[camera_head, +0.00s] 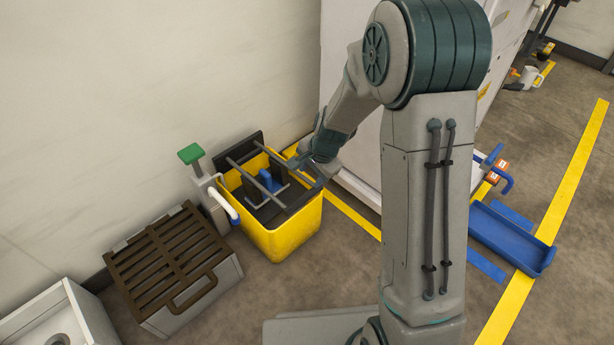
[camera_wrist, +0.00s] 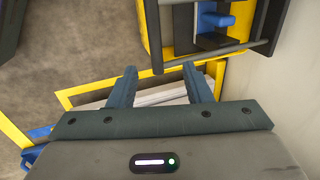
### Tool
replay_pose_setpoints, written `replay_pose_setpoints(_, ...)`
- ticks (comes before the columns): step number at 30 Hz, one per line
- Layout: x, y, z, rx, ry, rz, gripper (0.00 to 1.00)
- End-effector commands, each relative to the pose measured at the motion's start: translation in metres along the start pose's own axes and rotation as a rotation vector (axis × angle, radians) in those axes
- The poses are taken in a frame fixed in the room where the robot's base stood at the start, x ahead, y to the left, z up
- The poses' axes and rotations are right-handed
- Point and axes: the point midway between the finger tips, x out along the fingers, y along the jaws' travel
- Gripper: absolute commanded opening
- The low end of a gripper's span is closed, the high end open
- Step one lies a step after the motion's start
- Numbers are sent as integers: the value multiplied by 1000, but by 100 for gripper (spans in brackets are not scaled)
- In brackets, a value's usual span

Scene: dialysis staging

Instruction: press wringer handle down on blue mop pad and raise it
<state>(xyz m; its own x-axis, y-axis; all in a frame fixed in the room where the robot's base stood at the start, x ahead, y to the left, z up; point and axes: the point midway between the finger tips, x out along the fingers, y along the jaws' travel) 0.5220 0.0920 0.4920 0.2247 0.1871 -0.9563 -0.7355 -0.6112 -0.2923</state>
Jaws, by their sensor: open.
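The yellow mop bucket (camera_head: 284,240) stands by the wall, left of my arm. A dark grey bar frame, which looks like the wringer handle (camera_head: 242,173), lies across its top; its bars and a crossbar also show in the wrist view (camera_wrist: 214,50). The blue mop pad (camera_head: 267,181) sits between dark plates inside the bucket; part of it shows in the wrist view (camera_wrist: 219,20). My gripper (camera_head: 304,161) is at the bucket's right side. In the wrist view its two fingers (camera_wrist: 164,76) are apart and empty, with the crossbar ahead of them, not between them.
A green-topped white post (camera_head: 191,154) stands at the bucket's left. A white cabinet (camera_head: 345,80) stands close behind my gripper. A blue tray (camera_head: 510,240) lies at the right.

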Motion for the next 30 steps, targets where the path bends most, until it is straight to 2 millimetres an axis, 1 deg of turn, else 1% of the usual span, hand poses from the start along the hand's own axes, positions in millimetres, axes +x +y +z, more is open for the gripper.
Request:
replay_pose_setpoints(1, -15, -1, 0, 0, 0, 0, 45)
replay_pose_setpoints(3, -26, -1, 0, 0, 1, -1, 45)
replay_pose_setpoints(6, -37, 0, 0, 1, 0, 0, 45)
replay_pose_setpoints(9, -42, 1, 0, 1, 0, 1, 45)
replay_pose_setpoints(30, -43, 1, 0, 1, -1, 2, 45)
